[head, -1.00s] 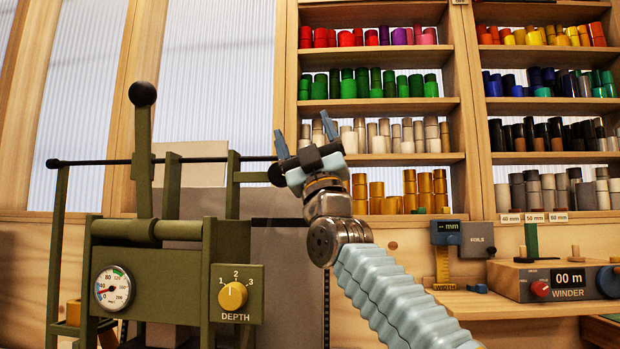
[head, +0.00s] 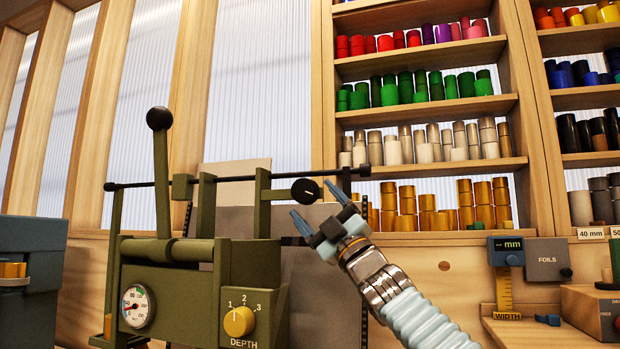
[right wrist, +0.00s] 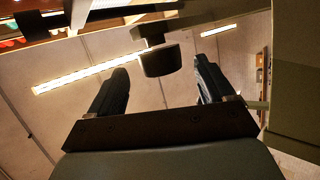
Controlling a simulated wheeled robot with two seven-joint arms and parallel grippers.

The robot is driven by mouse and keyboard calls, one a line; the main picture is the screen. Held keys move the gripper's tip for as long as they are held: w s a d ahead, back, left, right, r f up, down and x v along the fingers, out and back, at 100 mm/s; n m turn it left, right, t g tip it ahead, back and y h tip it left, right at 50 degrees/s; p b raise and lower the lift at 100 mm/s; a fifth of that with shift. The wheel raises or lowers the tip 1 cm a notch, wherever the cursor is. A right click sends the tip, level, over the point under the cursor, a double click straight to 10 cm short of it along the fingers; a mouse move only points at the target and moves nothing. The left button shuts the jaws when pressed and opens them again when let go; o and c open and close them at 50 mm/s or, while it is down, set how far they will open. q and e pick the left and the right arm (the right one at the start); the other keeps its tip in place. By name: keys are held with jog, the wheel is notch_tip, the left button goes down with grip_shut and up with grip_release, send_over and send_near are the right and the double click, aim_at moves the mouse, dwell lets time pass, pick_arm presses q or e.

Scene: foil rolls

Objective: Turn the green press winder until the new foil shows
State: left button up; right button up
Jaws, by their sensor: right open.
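The green press (head: 185,265) stands left of centre in the head view, with a dial gauge and a yellow DEPTH knob on its front. A dark rod runs across its top. In the right wrist view the dark knob (right wrist: 160,62) shows between and beyond the open fingers (right wrist: 160,76), with gaps on both sides. I cannot make out the foil. My left gripper is out of view.
A black-knobbed lever (head: 160,170) rises from the press. Shelves of coloured foil rolls (head: 425,90) stand behind. A blue-grey machine (head: 32,245) is at the left edge.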

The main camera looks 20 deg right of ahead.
aim_at(312, 199)
jog(key=p+x, duration=0.1)
jog(key=x, duration=0.2)
jog(key=shift+w+r, duration=0.1)
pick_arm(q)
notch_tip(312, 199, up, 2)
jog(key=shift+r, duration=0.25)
pick_arm(e)
jog(key=shift+c, duration=0.2)
